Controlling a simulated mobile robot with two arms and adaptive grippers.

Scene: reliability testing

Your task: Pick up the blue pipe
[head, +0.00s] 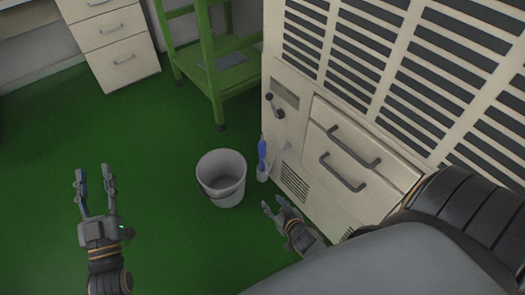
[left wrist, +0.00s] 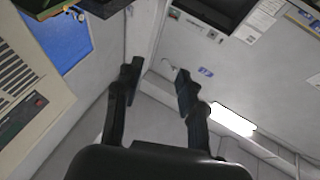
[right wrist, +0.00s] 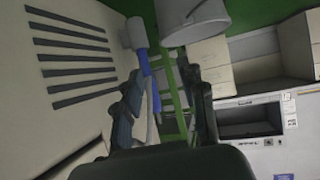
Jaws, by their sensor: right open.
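A slim blue object, seemingly the blue pipe (head: 262,150), stands in a small white holder (head: 262,174) on the floor beside the beige cabinet. In the right wrist view the blue pipe (right wrist: 145,62) shows between the finger lines, beyond the fingertips, with the white holder (right wrist: 132,34) at its end. My right gripper (head: 273,203) is open and empty, just in front of the holder and apart from the pipe in the head view. My left gripper (head: 95,174) is open and empty over the green floor at the left; its fingers (left wrist: 158,74) also show apart in the left wrist view.
A light grey bucket (head: 222,193) stands left of the holder. The beige cabinet (head: 293,140) with handles and vents blocks the right side. A green metal frame (head: 207,60) and white drawers (head: 115,45) stand at the back. The green floor at left is clear.

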